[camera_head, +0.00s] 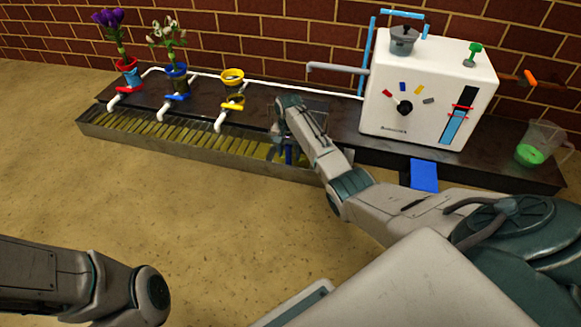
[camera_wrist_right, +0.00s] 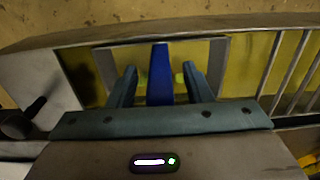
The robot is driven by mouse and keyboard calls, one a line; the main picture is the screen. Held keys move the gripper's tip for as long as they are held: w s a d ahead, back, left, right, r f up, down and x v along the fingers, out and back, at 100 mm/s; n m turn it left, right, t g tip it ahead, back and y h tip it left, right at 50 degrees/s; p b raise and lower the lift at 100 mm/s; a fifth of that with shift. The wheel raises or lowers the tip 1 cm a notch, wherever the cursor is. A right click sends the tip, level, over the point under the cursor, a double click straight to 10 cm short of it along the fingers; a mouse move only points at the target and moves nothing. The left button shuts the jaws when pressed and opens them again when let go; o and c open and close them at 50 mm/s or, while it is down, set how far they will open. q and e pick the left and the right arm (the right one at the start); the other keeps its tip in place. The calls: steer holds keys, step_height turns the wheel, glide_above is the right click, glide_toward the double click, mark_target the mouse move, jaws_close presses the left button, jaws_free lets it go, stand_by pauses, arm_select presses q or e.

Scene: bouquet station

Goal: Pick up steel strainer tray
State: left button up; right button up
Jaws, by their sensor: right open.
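The steel strainer tray appears to be the grey rectangular frame with a blue handle in the right wrist view; its frame (camera_wrist_right: 224,66) lies over the yellow channel. The blue handle (camera_wrist_right: 160,76) stands between the two teal fingers of my right gripper (camera_wrist_right: 159,68), with a visible gap on each side. The gripper is open. In the head view, my right gripper (camera_head: 281,146) is down at the slatted trough, with a bit of the blue handle (camera_head: 289,155) beside it; the arm hides most of the tray. My left gripper is out of view.
The slatted trough (camera_head: 150,150) runs along the dark bench front. Red, blue and yellow taps and flower pots stand at the left. A white machine (camera_head: 425,95) with a grey pot on top stands right of my arm. A jug (camera_head: 540,143) holds green liquid. The sandy floor is clear.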

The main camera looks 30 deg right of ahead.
steer(key=shift+c, duration=0.3)
jaws_close()
steer(key=shift+r, duration=0.1)
